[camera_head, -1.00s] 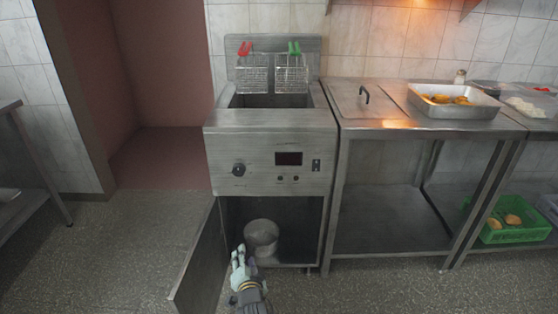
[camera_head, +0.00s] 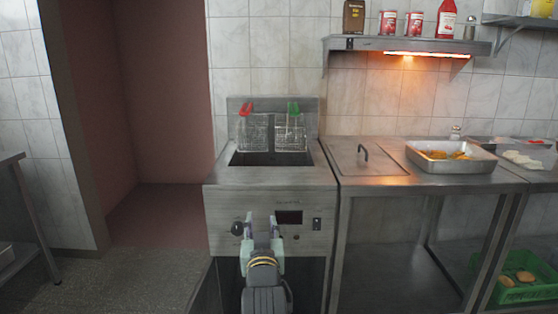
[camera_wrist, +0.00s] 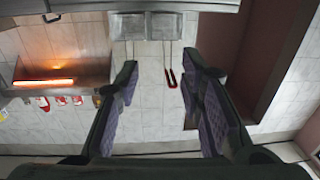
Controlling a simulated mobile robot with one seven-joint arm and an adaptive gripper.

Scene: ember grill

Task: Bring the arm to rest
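My gripper (camera_head: 262,232) is in front of the fryer's control panel in the head view, pointing up and forward. Its two fingers are spread with nothing between them. In the wrist view the open fingers (camera_wrist: 160,95) show too, with wall tiles and the fryer baskets (camera_wrist: 145,25) beyond them, seen upside down. The fryer (camera_head: 220,205) is a steel unit. One basket (camera_head: 253,135) has a red handle and the other (camera_head: 291,135) has a green handle. Both hang at the back above the vat. My arm hides part of the lower cabinet.
The cabinet door (camera_head: 203,290) stands open at lower left. Right of the fryer is a steel counter (camera_head: 375,185) with a food tray (camera_head: 450,163). A heat-lamp shelf (camera_head: 400,43) with bottles and cans is above. A green crate (camera_head: 525,292) sits on the lower shelf.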

